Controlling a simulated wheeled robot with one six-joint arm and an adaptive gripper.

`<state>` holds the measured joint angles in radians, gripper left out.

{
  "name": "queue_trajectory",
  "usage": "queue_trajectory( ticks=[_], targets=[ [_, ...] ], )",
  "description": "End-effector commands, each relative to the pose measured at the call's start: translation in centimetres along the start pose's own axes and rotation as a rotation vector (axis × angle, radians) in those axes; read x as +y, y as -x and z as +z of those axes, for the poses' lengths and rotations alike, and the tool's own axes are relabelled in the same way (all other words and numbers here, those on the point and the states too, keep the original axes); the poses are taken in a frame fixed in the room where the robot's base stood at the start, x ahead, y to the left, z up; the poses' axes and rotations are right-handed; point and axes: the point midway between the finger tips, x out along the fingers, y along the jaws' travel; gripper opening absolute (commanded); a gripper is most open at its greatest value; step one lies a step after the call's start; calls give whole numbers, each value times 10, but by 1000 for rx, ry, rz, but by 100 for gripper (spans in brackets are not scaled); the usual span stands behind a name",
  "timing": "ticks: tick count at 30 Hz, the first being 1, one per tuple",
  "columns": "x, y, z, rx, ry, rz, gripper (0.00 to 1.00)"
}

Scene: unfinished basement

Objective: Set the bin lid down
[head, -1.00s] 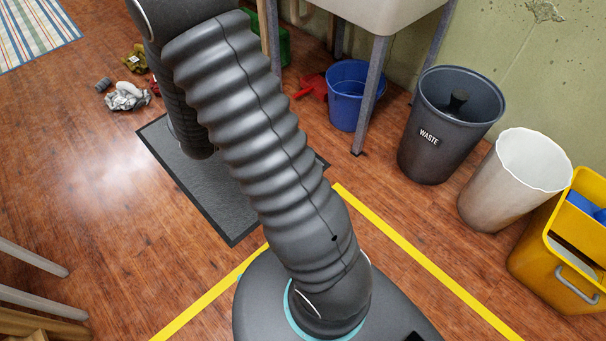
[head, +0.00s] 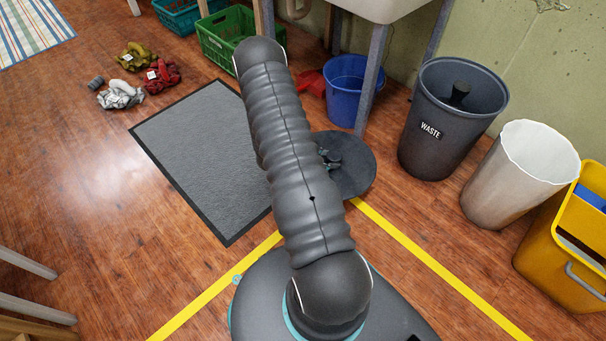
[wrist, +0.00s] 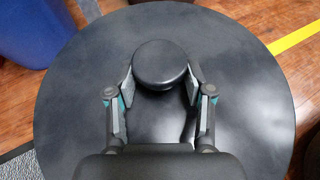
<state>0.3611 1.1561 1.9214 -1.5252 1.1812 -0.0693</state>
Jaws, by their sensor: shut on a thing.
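The bin lid (head: 358,172) is a dark round disc with a black knob (wrist: 160,64) at its centre. In the head view it shows to the right of my arm, partly hidden by it. My gripper (wrist: 160,78) is shut on the knob, one finger on each side. The gripper (head: 328,158) is partly hidden behind my arm in the head view. The lid (wrist: 245,110) fills most of the wrist view and looks roughly level. I cannot tell whether it touches the floor.
A grey mat (head: 195,150) lies left of the lid. A blue bucket (head: 350,92) stands behind it, beside a sink leg (head: 372,80). The grey waste bin (head: 430,150), a white bin (head: 490,195) and a yellow bin (head: 550,265) line the right. Yellow tape (head: 430,260) crosses the floor.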

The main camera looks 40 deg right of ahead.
Motion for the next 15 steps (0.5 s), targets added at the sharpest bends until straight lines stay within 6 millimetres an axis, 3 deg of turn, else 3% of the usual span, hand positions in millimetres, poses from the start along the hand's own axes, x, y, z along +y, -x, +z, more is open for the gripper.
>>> queue_trajectory(
  ticks=[5,15],
  targets=[
    [10,4,-19,0,-8,-12,8],
    [56,34,-75,0,-7,-10,8]
  ],
)
